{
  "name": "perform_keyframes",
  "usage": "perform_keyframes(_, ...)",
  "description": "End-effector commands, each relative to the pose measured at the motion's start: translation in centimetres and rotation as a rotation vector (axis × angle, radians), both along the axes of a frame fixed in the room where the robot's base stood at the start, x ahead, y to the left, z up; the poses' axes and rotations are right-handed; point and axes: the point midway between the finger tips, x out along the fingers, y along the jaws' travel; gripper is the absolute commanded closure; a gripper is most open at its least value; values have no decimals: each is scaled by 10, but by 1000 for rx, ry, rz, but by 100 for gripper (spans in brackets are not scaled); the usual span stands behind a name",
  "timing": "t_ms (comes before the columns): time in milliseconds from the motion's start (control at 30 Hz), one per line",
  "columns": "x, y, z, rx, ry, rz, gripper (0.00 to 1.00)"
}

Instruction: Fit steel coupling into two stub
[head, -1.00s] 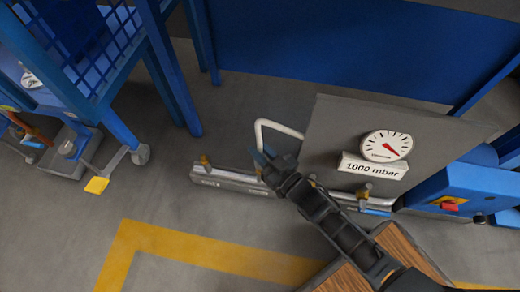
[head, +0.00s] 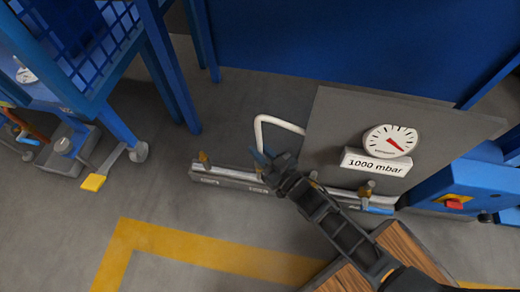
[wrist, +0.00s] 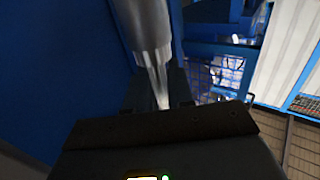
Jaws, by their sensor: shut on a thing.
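The pipe carries a brass fitting (head: 204,158) at left and another (head: 366,189) at right, by a blue handle (head: 378,208). I cannot tell which part is the stub.
A grey panel with a gauge (head: 390,141) and a "1000 mbar" sign (head: 376,163) stands close behind my arm. A blue machine part (head: 450,186) is at right and a blue wheeled frame (head: 130,138) at left.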

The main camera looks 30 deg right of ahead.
Motion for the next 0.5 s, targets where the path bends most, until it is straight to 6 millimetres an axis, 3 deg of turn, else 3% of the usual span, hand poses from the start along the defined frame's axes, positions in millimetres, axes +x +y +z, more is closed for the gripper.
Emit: perform_keyframes(500,0,0,-13,0,-1,0,100)
